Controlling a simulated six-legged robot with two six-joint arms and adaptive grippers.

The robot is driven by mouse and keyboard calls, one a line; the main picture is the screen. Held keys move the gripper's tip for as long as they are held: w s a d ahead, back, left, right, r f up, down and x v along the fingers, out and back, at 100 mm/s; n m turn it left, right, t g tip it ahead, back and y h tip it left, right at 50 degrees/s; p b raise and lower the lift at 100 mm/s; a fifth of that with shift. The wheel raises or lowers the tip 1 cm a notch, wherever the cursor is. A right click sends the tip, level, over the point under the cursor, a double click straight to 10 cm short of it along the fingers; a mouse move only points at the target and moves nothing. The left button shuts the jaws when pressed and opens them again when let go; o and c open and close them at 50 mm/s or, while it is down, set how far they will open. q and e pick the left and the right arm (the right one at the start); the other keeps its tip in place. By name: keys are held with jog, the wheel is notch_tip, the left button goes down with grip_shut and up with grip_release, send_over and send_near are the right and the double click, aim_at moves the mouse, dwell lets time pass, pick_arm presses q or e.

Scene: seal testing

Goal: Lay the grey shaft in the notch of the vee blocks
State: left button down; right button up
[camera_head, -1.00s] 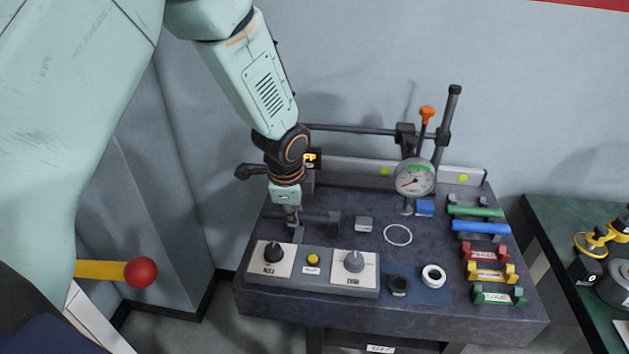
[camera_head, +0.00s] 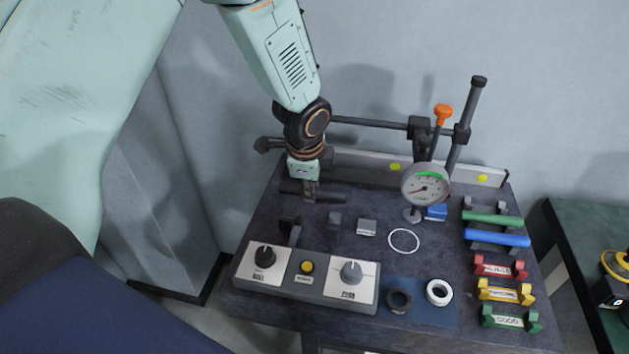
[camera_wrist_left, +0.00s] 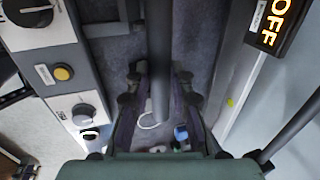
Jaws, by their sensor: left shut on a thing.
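The grey shaft (camera_head: 330,197) is a dark cylinder held level, left to right, in my left gripper (camera_head: 310,190). In the left wrist view the shaft (camera_wrist_left: 159,50) runs between the two fingers of my left gripper (camera_wrist_left: 160,84), which are closed on it. Two dark vee blocks stand apart on the table: the left one (camera_head: 290,229) and the right one (camera_head: 335,223). The shaft appears behind or above them in the head view, clear of their notches; its exact height is hard to tell. My right gripper is not in view.
A control box (camera_head: 305,282) with two knobs and a yellow button stands in front of the blocks. A dial gauge (camera_head: 426,186) on a stand, a small grey block (camera_head: 367,227) and a white ring (camera_head: 404,231) are to the right. Green and blue rods (camera_head: 497,239) lie farther right.

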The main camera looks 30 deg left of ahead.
pick_arm(q)
jog(key=shift+w, duration=0.2)
jog(key=shift+a+f, duration=0.1)
jog(key=shift+f, duration=0.1)
jog(key=shift+s+a+f+b, duration=0.2)
jog(key=shift+s+f+b, duration=0.05)
jog(key=shift+s+b, duration=0.4)
jog(key=b+x, duration=0.3)
jog(key=x, duration=0.1)
jog(key=shift+d+b, duration=0.4)
jog(key=shift+s+a+f, duration=0.1)
jog(key=shift+f, duration=0.2)
jog(key=shift+s+f+b, duration=0.2)
jog(key=shift+s+b, duration=0.15)
jog(key=shift+b, duration=0.1)
jog(key=shift+w+f, duration=0.2)
jog(key=shift+w, duration=0.15)
jog(key=shift+s, duration=0.3)
jog(key=shift+w+f, duration=0.25)
jog(key=shift+f, duration=0.1)
jog(key=c, duration=1.6)
grip_release()
jog(key=o, duration=0.5)
jog(key=shift+s+r, duration=0.1)
jog(key=shift+s, duration=0.2)
jog(key=shift+w, duration=0.1)
